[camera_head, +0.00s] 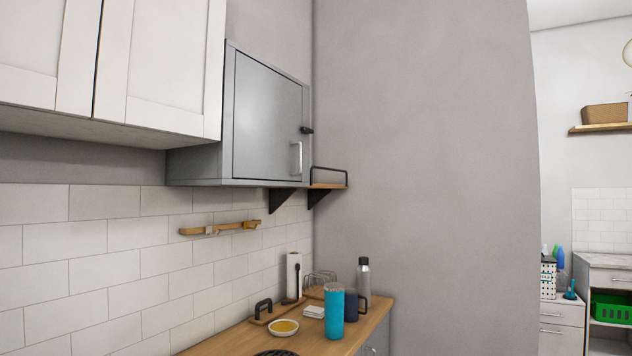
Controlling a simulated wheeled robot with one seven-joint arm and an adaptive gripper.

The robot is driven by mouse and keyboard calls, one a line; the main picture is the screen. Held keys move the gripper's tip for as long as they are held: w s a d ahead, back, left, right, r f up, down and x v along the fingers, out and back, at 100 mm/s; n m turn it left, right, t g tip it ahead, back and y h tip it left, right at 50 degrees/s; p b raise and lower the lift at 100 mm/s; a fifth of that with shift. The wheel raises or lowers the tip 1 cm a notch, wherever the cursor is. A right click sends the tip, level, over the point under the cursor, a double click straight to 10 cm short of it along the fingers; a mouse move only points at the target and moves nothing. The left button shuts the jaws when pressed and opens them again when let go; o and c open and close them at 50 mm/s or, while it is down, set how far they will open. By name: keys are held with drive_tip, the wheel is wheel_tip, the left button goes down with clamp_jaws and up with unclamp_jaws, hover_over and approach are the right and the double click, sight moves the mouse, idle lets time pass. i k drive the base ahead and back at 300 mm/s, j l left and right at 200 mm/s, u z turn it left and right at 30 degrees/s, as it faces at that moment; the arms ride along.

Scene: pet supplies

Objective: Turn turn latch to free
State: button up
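A grey metal wall cabinet (268,118) hangs on the wall beside the white upper cupboards. Its door is shut. A small black turn latch (307,130) sits at the right edge of the door, pointing roughly sideways. A light vertical bar handle (296,158) is below the latch. The latch is small in view, so its exact setting is hard to tell. My gripper is not in view.
White cupboards (160,65) hang at the left. A bracketed wood shelf (328,185) sits right of the cabinet. Below, a wooden counter (225,340) holds a teal tumbler (334,312), a grey bottle (363,276) and a bowl (284,327).

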sight(308, 130)
drive_tip(key=i+l+u, duration=0.5)
drive_tip(key=i+l, duration=0.15)
drive_tip(key=l, duration=0.15)
drive_tip(key=i+l, duration=0.4)
drive_tip(key=i, duration=0.2)
drive_tip(key=i+l, duration=0.45)
drive_tip(key=i, duration=0.15)
drive_tip(key=z, duration=0.05)
